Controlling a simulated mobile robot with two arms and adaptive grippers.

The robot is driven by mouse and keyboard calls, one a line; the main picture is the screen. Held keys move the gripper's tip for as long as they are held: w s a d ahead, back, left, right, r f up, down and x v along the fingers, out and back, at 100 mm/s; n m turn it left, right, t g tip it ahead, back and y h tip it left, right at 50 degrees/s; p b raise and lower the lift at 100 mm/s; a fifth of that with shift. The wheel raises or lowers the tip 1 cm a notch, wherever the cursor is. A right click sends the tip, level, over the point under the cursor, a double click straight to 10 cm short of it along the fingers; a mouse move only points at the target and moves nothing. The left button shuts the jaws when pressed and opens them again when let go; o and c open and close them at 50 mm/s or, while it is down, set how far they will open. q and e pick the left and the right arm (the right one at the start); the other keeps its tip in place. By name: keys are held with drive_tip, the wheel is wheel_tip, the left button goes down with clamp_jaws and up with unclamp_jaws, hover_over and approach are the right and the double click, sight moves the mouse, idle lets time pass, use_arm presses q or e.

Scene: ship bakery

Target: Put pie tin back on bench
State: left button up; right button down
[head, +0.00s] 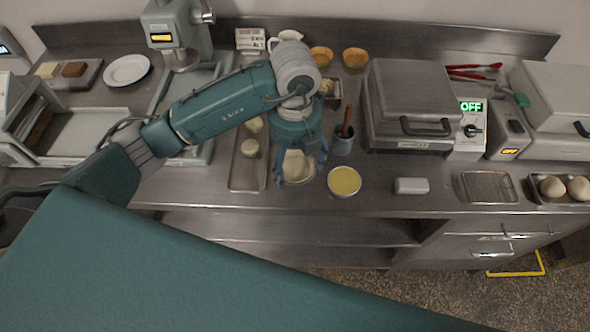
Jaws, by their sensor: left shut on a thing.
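My left gripper (301,172) comes down over the steel bench (380,200) near its front edge. It is shut on a round pale pie tin (298,178), with a blue-grey finger at each side of it. The wrist covers the tin's far part. I cannot tell whether the tin touches the bench or is just above it. My right gripper is not in view.
Right of the tin stands a yellow-filled round tin (344,181), with a blue cup (343,140) behind it. A long tray (248,176) with dough lies to the left. A grey press (408,103) and a white block (411,186) are further right.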

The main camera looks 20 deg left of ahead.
sight(295, 169)
use_arm(q)
wheel_tip(295, 169, down, 4)
drive_tip(key=shift+r+p, duration=0.2)
drive_tip(key=shift+p, duration=0.2)
drive_tip(key=shift+f, duration=0.5)
drive_tip(key=o, duration=1.1)
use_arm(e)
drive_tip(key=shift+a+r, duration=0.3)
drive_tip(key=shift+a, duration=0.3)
